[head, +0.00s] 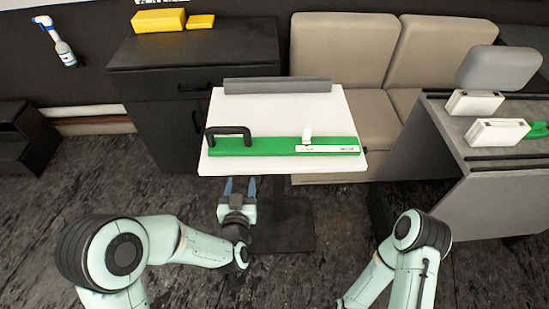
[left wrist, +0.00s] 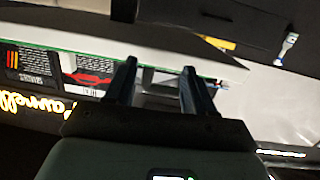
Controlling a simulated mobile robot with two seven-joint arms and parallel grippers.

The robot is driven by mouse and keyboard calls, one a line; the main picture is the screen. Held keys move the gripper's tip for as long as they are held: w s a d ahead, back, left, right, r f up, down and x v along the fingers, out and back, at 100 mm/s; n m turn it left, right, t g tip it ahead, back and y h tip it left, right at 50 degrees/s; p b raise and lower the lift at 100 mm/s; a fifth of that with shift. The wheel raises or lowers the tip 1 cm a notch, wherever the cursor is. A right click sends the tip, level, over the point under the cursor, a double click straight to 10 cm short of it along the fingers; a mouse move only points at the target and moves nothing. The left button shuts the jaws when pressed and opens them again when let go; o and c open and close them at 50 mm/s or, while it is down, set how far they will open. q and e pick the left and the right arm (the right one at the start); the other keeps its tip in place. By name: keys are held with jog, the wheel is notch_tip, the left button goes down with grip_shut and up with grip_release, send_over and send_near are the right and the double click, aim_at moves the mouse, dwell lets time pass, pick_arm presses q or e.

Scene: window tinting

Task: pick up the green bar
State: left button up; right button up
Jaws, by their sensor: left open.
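The green bar (head: 270,147) lies lengthwise across the white tabletop (head: 215,110), near its front edge. It has a black handle (head: 228,131) at its left end, and a small white piece (head: 307,134) stands on its right half. My left gripper (head: 240,184) is open and empty, just in front of the table's front edge, fingers pointing toward the table and apart from the bar. In the left wrist view the two fingers (left wrist: 158,75) are spread, with nothing visibly held. A thin green line shows beyond them; I cannot tell if it is the bar. My right gripper is out of view.
A grey bar (head: 277,85) lies along the tabletop's back edge. A black cabinet (head: 190,60) with yellow blocks (head: 159,20) stands back left. A beige seat (head: 340,50) is behind, and a grey desk (head: 460,120) with white boxes (head: 474,103) is at right.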

aim_at(247, 142)
pick_arm(q)
jog(key=shift+t, duration=0.9)
jog(key=w+r, duration=0.1)
jog(key=w, duration=0.1)
jog(key=w+r, duration=0.2)
jog(key=w, duration=0.1)
jog(key=w+d+r, duration=0.1)
jog(key=w, duration=0.1)
jog(key=shift+w+r, duration=0.15)
jog(key=shift+w, duration=0.1)
jog(key=shift+w+d+r+p, duration=0.15)
jog(key=shift+w+p, duration=0.1)
jog(key=shift+w, duration=0.75)
jog(key=shift+w+d+p, duration=0.1)
jog(key=shift+w+p, duration=0.15)
jog(key=shift+w, duration=0.75)
jog(key=shift+w+d+r+p, duration=0.15)
jog(key=shift+w+p, duration=0.1)
jog(key=shift+w, duration=0.75)
jog(key=shift+f, duration=0.1)
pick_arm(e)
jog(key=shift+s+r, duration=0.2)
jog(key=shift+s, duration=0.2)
pick_arm(q)
grip_shut()
